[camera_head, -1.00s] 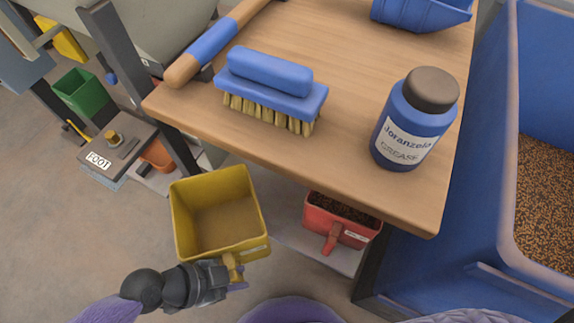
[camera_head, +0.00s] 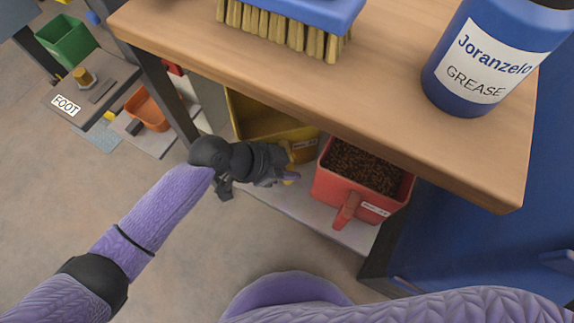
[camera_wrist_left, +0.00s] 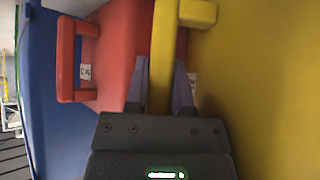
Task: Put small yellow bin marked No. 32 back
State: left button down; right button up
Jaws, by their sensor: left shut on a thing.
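The small yellow bin (camera_head: 262,128) is under the wooden table top, over the low grey shelf and left of the red bin (camera_head: 340,190). The table top hides part of it. I cannot read its small label or tell whether it rests on the shelf. My left gripper (camera_head: 290,179) is shut on its handle at the front. In the left wrist view, the fingers (camera_wrist_left: 160,88) are on either side of the yellow handle (camera_wrist_left: 163,65), with the bin wall (camera_wrist_left: 250,90) at right and the red bin (camera_wrist_left: 115,50) at left. My right gripper is not in view.
The low shelf (camera_head: 305,215) has the red bin full of brown granules. Above, the table top (camera_head: 400,145) carries a blue brush (camera_head: 290,12) and a grease bottle (camera_head: 485,60). An orange bin (camera_head: 150,108) and a foot pedal (camera_head: 66,105) stand at left.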

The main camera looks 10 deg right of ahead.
pick_arm(q)
jog(key=c, duration=0.5)
grip_release()
